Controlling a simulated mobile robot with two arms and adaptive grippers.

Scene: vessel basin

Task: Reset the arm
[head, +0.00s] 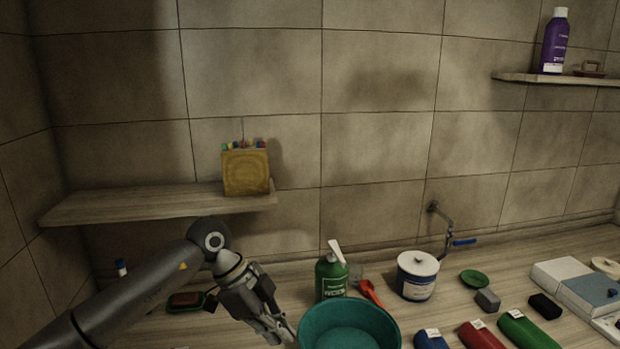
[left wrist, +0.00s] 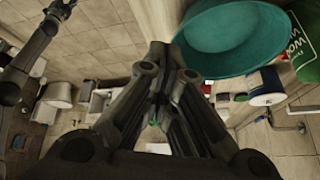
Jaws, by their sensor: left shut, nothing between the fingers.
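My left arm comes in from the left in the head view. Its gripper (head: 280,330) points down and to the right, just left of the teal basin (head: 388,312). The fingers are shut with nothing between them. In the left wrist view the closed fingers (left wrist: 160,85) fill the middle, and the basin (left wrist: 232,65) is beyond them at the upper right. Part of my other arm shows at the upper left of the left wrist view; its jaws are too small and dark to judge.
A green bottle (head: 330,278), red scoop (head: 370,292) and white tin (head: 417,277) stand behind the basin. A wooden shelf (head: 130,206) with a yellow box (head: 246,172) is above the arm. A soap dish (head: 187,301) is left of the gripper. Rolled cloths (head: 482,336) lie at the right.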

